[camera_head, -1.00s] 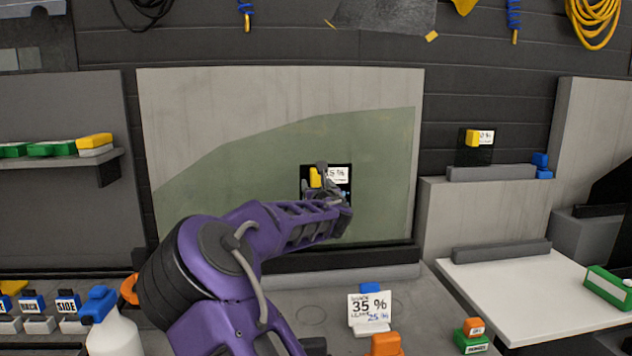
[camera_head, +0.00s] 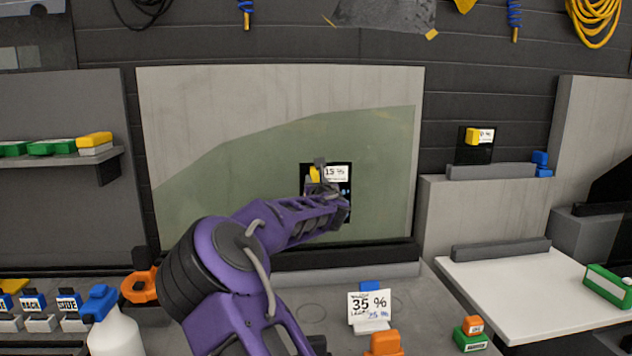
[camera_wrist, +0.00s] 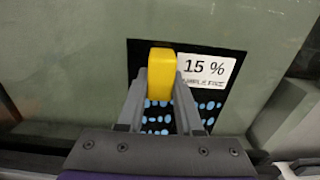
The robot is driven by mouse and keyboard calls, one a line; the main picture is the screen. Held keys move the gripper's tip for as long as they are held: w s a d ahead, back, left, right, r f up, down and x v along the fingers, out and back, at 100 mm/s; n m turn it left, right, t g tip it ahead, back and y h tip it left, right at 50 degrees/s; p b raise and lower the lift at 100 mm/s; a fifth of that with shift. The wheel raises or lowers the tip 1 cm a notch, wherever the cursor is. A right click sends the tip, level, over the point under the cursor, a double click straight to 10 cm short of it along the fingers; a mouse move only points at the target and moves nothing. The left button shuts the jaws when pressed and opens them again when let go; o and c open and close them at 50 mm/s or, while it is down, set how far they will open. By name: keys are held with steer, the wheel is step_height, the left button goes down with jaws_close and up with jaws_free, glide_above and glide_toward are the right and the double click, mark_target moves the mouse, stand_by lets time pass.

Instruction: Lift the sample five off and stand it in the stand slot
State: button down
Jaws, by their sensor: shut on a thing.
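A dark sample card (camera_head: 344,186) with a white 15 % label and a yellow grip tab is against the tinted part of the glass panel (camera_head: 230,190). In the wrist view the card (camera_wrist: 214,112) shows rows of light blue dots. Its yellow tab (camera_wrist: 161,65) is between the fingers of my gripper (camera_wrist: 161,88), which is shut on it. In the head view my gripper (camera_head: 319,178) covers part of the card. Whether the card touches the glass is unclear. A grey slotted bar (camera_head: 500,250) lies on the white table, and another grey bar (camera_head: 490,172) holds a dark card.
That standing dark card (camera_head: 475,152) has a yellow tab and a partly hidden label. A 35 % sign (camera_head: 369,306) stands on the bench below the glass. A white bottle (camera_head: 115,335) and orange and green blocks are near the front. The white table (camera_head: 530,300) is mostly clear.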

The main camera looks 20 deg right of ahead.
steer(key=c, duration=1.2)
jaws_free()
steer(key=shift+c, duration=0.2)
jaws_close()
steer(key=shift+s, duration=0.1)
steer(key=shift+s+a+r+b, duration=0.1)
steer(key=shift+s+a+b, duration=0.1)
steer(key=shift+s+b, duration=0.65)
steer(key=shift+s+a+r+b, duration=0.2)
steer(key=shift+s+b, duration=0.25)
steer(key=shift+s, duration=0.8)
steer(key=shift+s+a+r+b, duration=0.1)
steer(key=shift+s+a+b, duration=0.15)
steer(key=shift+s+b, duration=0.6)
steer(key=s, duration=0.2)
steer(key=shift+s+a+r, duration=0.1)
steer(key=shift+s+a, duration=0.15)
steer(key=shift+s, duration=0.1)
